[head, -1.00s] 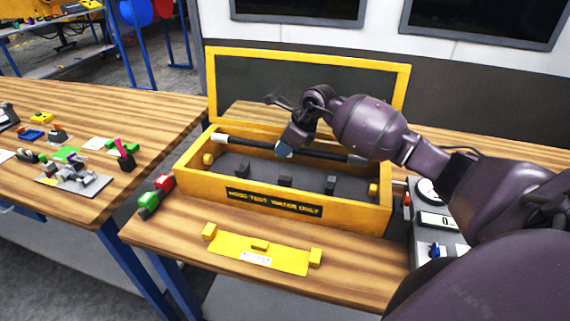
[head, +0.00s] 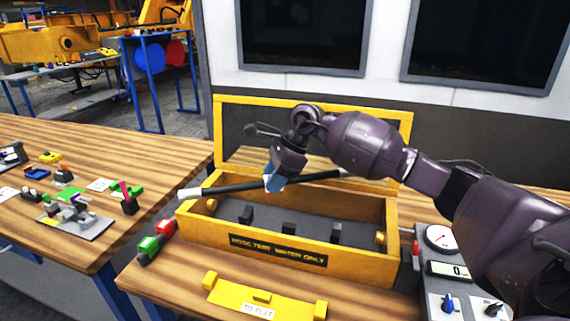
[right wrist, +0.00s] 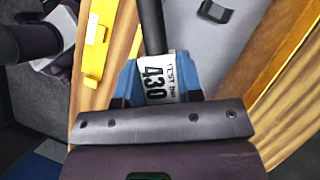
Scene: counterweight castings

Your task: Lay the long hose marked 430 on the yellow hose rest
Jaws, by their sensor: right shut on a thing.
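The long black hose (head: 235,186) has a white end at the left, and its label reads 430 in the right wrist view (right wrist: 154,82). My right gripper (head: 274,182) is shut on it near its middle and holds it above the open yellow test box. In the right wrist view the blue fingertips (right wrist: 160,82) sit either side of the label. The yellow hose rest (head: 262,298) lies on the wooden bench in front of the box, with raised end blocks and a small tag; nothing lies on it. My left gripper is not in view.
The yellow box (head: 285,250) is marked for water only and has dark blocks inside; its lid (head: 408,150) stands open behind. Red and green blocks (head: 150,243) lie at its left. A gauge panel (head: 440,285) stands at the right. Another wooden table (head: 130,160) is at the left.

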